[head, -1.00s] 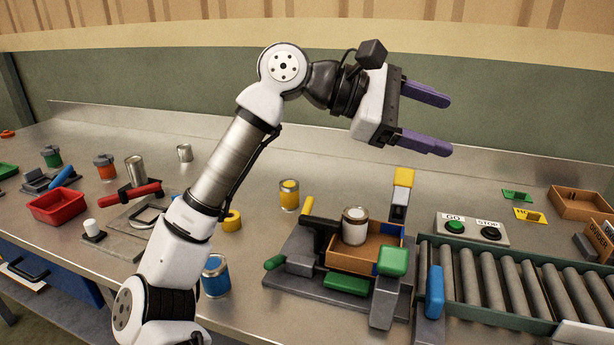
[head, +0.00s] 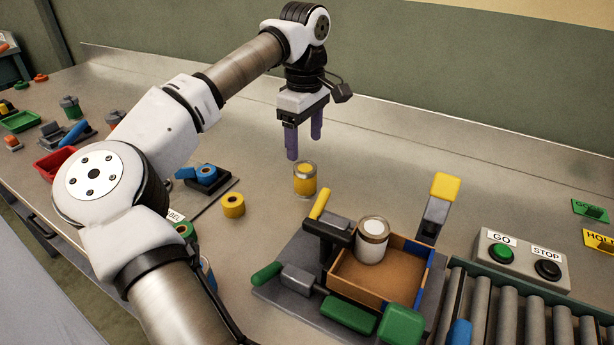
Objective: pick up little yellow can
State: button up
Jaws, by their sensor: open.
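The little yellow can (head: 304,182) stands upright on the metal bench, with a yellow band and a yellow top. My gripper (head: 304,147) points down above and slightly behind it in the picture. Its two purple fingers are apart with nothing between them. The fingertips look clear of the can, but the exact height gap is hard to tell. The whole can is visible.
Right of the can, a fixture holds a wooden box (head: 398,277) with a white-topped can (head: 371,241) in it. A yellow roll (head: 233,205) lies to the left. A GO/STOP button box (head: 521,262) and rollers (head: 535,322) are at right.

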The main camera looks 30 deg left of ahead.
aim_at(306, 167)
notch_tip(306, 167, down, 4)
jog(key=shift+s+d+f+p, duration=0.15)
jog(key=shift+f+p, duration=0.65)
jog(key=shift+f, duration=1.8)
jog(key=c, duration=1.1)
jog(key=shift+c, duration=0.2)
jog(key=shift+r, duration=0.1)
notch_tip(306, 167, up, 20)
jog(key=b, duration=0.1)
